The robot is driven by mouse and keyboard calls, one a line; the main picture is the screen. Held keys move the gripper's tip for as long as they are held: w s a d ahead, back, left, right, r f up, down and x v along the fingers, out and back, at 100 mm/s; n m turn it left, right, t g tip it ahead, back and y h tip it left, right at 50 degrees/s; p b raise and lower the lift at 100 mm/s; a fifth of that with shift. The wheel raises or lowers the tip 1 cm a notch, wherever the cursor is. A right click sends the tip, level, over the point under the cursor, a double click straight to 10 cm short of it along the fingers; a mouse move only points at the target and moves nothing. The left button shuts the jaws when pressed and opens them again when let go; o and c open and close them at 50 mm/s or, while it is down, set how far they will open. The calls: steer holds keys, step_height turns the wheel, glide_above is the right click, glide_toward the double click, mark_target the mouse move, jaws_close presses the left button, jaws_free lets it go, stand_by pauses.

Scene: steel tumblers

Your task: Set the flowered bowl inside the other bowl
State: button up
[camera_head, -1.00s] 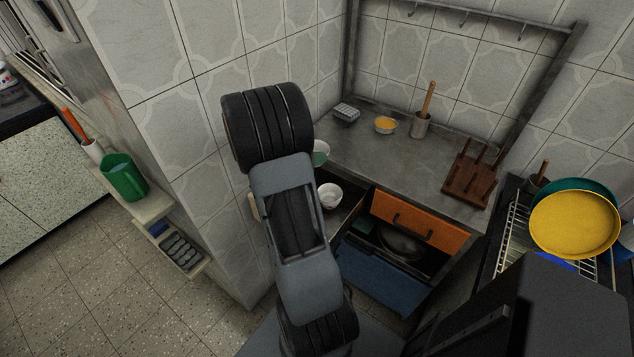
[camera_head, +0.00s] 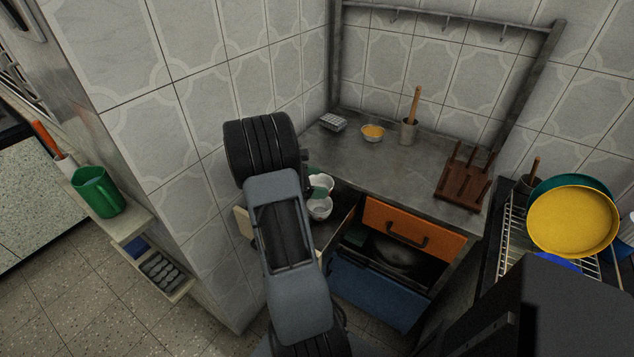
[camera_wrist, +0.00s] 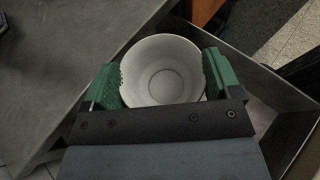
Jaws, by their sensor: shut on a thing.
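My gripper (camera_wrist: 162,88) is shut on a white bowl, which I take as the flowered bowl (camera_wrist: 160,68); no flower pattern can be made out. Its green fingers grip the bowl's sides, and the bowl looks empty and roughly upright. In the head view the held bowl (camera_head: 322,182) shows just right of my arm, partly behind a green finger. The other bowl (camera_head: 319,209), also white, shows directly below it in the picture, by the open drawer at the counter's left. I cannot tell whether the two bowls touch. The wrist view shows only one bowl.
The grey counter (camera_head: 390,165) holds a small bowl with orange contents (camera_head: 373,133), a pestle in a mortar (camera_head: 409,130) and a wooden rack (camera_head: 464,178). A tiled wall (camera_head: 205,150) is close on the left.

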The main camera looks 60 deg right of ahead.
steer(key=shift+f+b, duration=1.85)
steer(key=shift+f, duration=1.15)
steer(key=shift+f, duration=0.4)
steer(key=o, duration=0.8)
steer(key=shift+c, duration=0.2)
